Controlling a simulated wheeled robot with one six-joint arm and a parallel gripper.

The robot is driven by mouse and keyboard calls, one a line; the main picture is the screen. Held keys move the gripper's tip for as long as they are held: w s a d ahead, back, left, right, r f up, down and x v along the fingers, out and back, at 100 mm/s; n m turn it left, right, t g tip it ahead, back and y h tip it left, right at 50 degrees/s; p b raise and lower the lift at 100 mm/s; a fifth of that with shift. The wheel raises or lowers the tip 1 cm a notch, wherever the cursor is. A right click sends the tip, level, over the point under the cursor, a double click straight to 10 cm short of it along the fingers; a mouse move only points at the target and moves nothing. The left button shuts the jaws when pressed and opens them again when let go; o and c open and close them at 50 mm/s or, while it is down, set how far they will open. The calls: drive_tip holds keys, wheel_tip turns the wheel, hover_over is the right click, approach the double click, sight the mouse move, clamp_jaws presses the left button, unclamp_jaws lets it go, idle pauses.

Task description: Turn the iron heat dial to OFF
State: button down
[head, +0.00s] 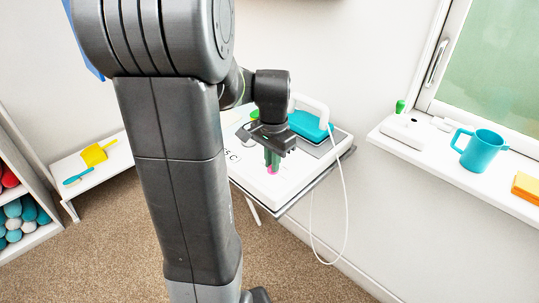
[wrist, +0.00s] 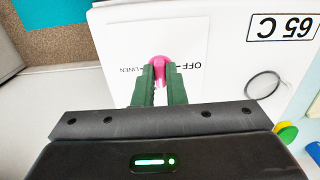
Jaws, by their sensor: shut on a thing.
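The pink heat dial (wrist: 159,66) sits on a white panel with the printed words OFF and LINEN beside it. My gripper (wrist: 160,82) has its two green fingers on either side of the dial's pink grip, shut on it. In the head view my gripper (head: 272,160) points down at the front of the white station, and a bit of the pink dial (head: 272,170) shows below the fingertips. The OFF mark is to the right of the dial in the wrist view. The fingers hide part of the dial and its scale. The teal and white iron (head: 312,125) rests behind my gripper.
A white cord (head: 345,205) hangs off the station's right side. A "65 C" label (wrist: 283,26) and a thin dark ring (wrist: 263,86) are on the panel. A windowsill with a teal mug (head: 482,150) is at right. A low bench with a yellow dustpan (head: 95,153) is at left.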

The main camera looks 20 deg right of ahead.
drive_tip(key=n, duration=0.1)
drive_tip(key=n+p, duration=0.1)
drive_tip(key=n, duration=0.2)
drive_tip(key=shift+d+r+n, duration=0.25)
drive_tip(key=shift+r+n, duration=0.05)
drive_tip(key=shift+n, duration=0.1)
drive_tip(key=n+p, duration=0.1)
drive_tip(key=n, duration=0.3)
drive_tip(key=shift+w+p, duration=0.15)
drive_tip(key=shift+p, duration=0.15)
drive_tip(key=n+p, duration=0.1)
drive_tip(key=n, duration=0.4)
drive_tip(key=shift+f+n, duration=0.1)
drive_tip(key=shift+n, duration=1.5)
drive_tip(key=shift+f+n, duration=0.1)
drive_tip(key=shift+n, duration=0.3)
drive_tip(key=shift+a, duration=0.1)
